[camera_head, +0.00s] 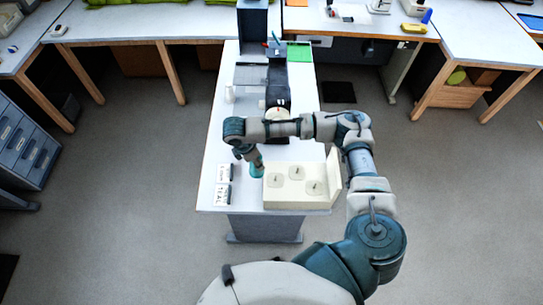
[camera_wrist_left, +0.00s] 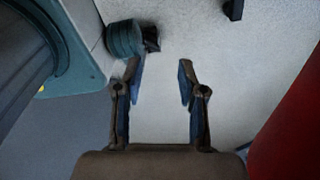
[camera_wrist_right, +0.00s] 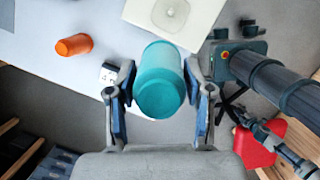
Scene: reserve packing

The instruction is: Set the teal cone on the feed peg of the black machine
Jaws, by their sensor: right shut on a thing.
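The teal cone (camera_wrist_right: 160,85) is between the fingers of my right gripper (camera_wrist_right: 162,100) in the right wrist view. The gripper is shut on it. In the head view the cone (camera_head: 257,170) shows below my right gripper, beside the left edge of the cream box. The black machine (camera_head: 278,88) stands farther back on the table. I cannot clearly make out its feed peg. My left gripper (camera_wrist_left: 160,85) is open and empty in the left wrist view, over the floor; it is not in the head view.
The cream box (camera_head: 297,201) has several short pegs on top and a raised panel at right. Lettered cards (camera_head: 222,194) lie left of it. An orange cone (camera_wrist_right: 74,44) shows in the right wrist view.

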